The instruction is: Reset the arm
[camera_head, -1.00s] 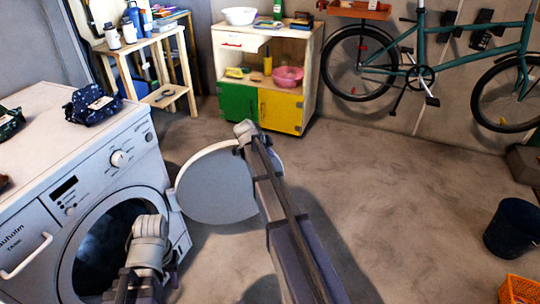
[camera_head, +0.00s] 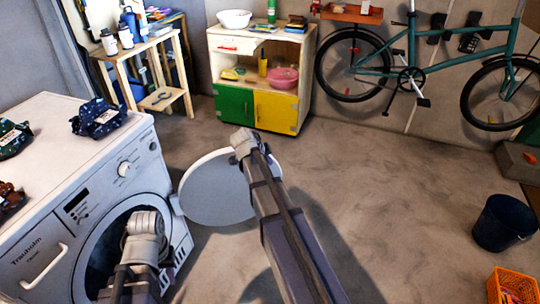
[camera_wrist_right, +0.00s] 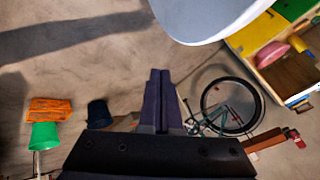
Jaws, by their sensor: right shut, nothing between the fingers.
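My right arm (camera_head: 285,225) reaches forward over the floor, its pale end joint beside the open round door of the washing machine. The right gripper (camera_wrist_right: 158,75) shows in the right wrist view with its two dark fingers together, nothing between them. It is hidden or not distinguishable in the head view. My left arm (camera_head: 145,240) is folded low in front of the washing machine (camera_head: 95,165). Its pale joint covers part of the drum opening, and the left gripper's fingers cannot be made out.
The open washer door (camera_head: 215,188) sticks out close to my right arm; its pale edge (camera_wrist_right: 205,15) shows in the right wrist view. A dark bucket (camera_head: 503,222) and orange crate (camera_head: 514,284) are right. Mid floor is clear.

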